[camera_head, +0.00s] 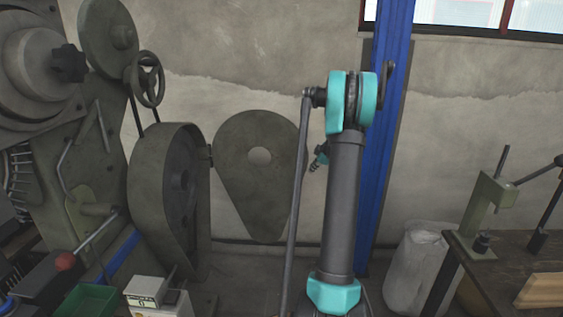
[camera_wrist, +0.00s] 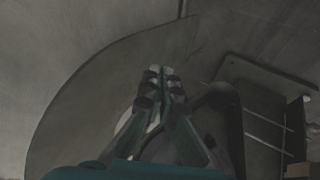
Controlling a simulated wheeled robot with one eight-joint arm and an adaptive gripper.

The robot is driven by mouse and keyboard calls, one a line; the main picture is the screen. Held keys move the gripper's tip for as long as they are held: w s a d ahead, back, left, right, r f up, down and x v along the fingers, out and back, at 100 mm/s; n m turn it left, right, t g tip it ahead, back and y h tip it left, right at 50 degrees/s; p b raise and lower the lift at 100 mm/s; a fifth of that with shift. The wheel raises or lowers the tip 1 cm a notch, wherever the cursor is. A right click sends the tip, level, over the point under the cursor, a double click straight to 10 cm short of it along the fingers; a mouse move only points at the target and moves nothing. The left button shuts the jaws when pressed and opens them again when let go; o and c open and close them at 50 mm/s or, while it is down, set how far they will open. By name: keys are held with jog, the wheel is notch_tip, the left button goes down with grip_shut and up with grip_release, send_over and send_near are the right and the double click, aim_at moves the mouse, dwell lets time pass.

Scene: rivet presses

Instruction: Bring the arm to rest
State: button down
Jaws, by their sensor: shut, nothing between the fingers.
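My arm stands upright in the middle of the head view, a grey link with teal joints. My gripper (camera_wrist: 161,72) shows in the wrist view with its two dark fingers together, shut and empty. In the head view only a small teal and dark piece of the gripper (camera_head: 315,166) shows at the left of the arm link; the rest is hidden behind it. The gripper is in front of a grey-green teardrop-shaped guard plate (camera_head: 250,195), which also shows behind the fingers in the wrist view (camera_wrist: 75,120).
A large press (camera_head: 40,110) with a handwheel (camera_head: 146,85) stands at the left. A blue post (camera_head: 385,150) rises behind my arm. A white sack (camera_head: 415,270) stands beside a dark workbench (camera_head: 490,262) with a small press (camera_head: 490,200). A green bin (camera_head: 88,299) is at lower left.

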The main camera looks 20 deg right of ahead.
jog(key=s+a+r+m+g, duration=0.2)
jog(key=s+a+m, duration=0.4)
jog(key=s+a, duration=1.4)
jog(key=s+a+f+m, duration=0.2)
jog(key=s, duration=0.6)
jog(key=s+a+f+m+h, duration=0.1)
jog(key=s+a+f+m, duration=0.1)
jog(key=s, duration=0.6)
jog(key=s+a+f+m+h, duration=0.1)
jog(key=s+a+f+m, duration=0.1)
jog(key=s, duration=0.6)
jog(key=shift+s+a+f+m+g, duration=0.15)
jog(key=shift+a+f+m+g, duration=0.25)
jog(key=shift+a, duration=0.1)
